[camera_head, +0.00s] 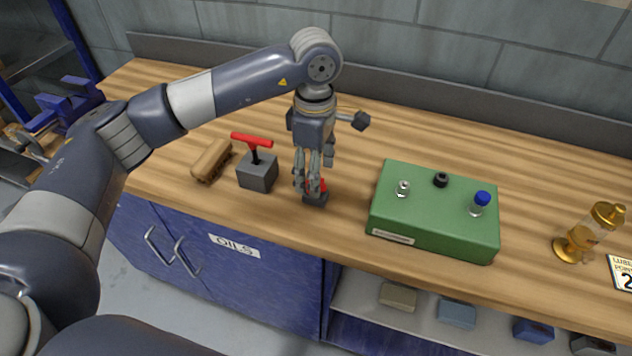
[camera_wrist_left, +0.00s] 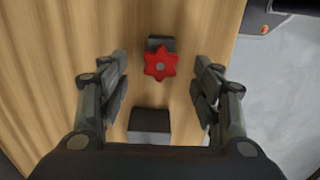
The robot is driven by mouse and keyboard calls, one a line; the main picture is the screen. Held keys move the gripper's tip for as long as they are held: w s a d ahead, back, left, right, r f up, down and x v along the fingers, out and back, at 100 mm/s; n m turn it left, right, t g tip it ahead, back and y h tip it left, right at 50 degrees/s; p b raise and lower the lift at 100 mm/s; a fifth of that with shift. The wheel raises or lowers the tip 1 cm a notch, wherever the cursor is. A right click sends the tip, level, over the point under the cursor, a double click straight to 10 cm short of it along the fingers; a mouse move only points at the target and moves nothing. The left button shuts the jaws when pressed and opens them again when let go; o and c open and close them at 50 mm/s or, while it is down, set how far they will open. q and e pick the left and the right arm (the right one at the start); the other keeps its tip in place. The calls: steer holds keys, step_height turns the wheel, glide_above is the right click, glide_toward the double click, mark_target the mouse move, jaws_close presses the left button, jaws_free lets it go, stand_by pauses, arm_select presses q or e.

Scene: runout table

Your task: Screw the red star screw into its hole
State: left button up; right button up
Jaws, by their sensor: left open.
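The red star screw (camera_head: 322,185) is at a small dark block (camera_head: 315,199) near the front of the wooden table. In the left wrist view its red star head (camera_wrist_left: 160,64) lies between my fingers, with a gap on each side, and part of the dark block (camera_wrist_left: 161,44) shows beyond it. My left gripper (camera_head: 313,186) points down over the screw and is open; its fingers (camera_wrist_left: 161,75) stand apart in the wrist view. In the head view the fingers hide part of the screw. I cannot tell which hole belongs to the screw. My right gripper is not in view.
A red T-handle (camera_head: 252,140) on a grey block (camera_head: 257,174) and a brown piece (camera_head: 211,160) stand left of the gripper. A green box (camera_head: 432,221) with several fittings on top stands right. A brass oiler (camera_head: 590,235) is farther right. Bare wood lies between.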

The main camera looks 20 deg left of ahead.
arm_select(q)
steer(key=shift+w+f, duration=0.15)
steer(key=shift+f, duration=0.2)
steer(key=f, duration=0.1)
steer(key=f+p, duration=0.1)
steer(key=f, duration=0.1)
steer(key=f+p, duration=0.1)
steer(key=shift+s+f, duration=0.15)
steer(key=shift+s, duration=0.1)
steer(key=shift+f, duration=0.3)
steer(key=shift+w+f, duration=0.1)
steer(key=shift+f, duration=0.05)
steer(key=shift+c, duration=0.5)
steer(key=c, duration=1.1)
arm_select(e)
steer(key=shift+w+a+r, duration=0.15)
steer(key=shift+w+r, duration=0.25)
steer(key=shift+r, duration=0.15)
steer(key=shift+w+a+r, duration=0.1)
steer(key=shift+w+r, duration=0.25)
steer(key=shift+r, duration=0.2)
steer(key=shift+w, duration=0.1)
